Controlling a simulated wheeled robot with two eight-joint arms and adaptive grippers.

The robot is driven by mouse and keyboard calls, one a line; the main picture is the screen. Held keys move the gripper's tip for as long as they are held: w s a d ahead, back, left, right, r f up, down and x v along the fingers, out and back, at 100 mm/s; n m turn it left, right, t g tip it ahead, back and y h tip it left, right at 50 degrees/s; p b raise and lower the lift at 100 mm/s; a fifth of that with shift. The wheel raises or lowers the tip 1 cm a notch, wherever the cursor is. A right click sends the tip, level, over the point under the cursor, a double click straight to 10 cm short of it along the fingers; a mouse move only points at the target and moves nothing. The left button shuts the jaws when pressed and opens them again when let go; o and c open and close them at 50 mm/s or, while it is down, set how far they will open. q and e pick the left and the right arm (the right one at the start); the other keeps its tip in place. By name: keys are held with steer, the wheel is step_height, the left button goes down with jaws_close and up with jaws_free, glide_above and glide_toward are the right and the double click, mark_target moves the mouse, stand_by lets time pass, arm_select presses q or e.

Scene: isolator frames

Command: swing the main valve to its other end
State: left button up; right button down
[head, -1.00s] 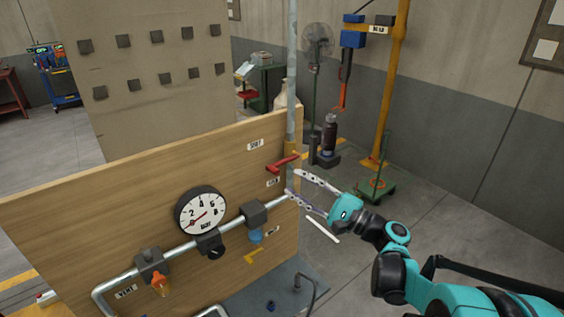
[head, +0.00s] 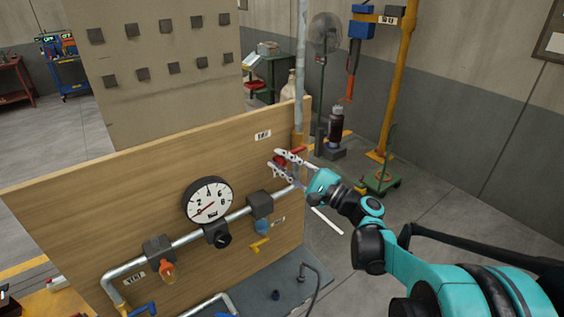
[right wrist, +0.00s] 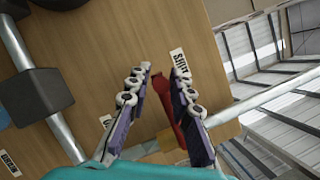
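The main valve's red lever (head: 279,160) sits by the upright pipe at the right end of the wooden panel. In the head view my right gripper (head: 276,162) covers most of it. In the right wrist view the red lever (right wrist: 166,98) lies between the two fingers of my right gripper (right wrist: 162,78). The fingers are apart, with a visible gap on the lever's left side; contact on its right side I cannot tell. A label reading SHUT (right wrist: 180,64) is just beyond the fingertips. My left gripper is not in view.
A round gauge (head: 207,201) and a horizontal pipe (head: 190,243) with orange, blue and yellow fittings are on the wooden panel (head: 110,205). A fan (head: 325,35) and a yellow post (head: 391,95) stand behind.

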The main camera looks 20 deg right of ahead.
steer(key=shift+f, duration=0.1)
stand_by(0.3)
steer(key=w+d+f+n+g+h, duration=0.3)
steer(key=d+f+n, duration=0.6)
steer(key=n, duration=0.7)
steer(key=shift+w+g+h, duration=0.2)
steer(key=shift+g+h, duration=0.2)
steer(key=shift+h, duration=0.7)
steer(key=shift+d, duration=0.1)
steer(key=c, duration=1.7)
jaws_free()
steer(key=shift+r, duration=0.1)
steer(key=shift+o, duration=1.1)
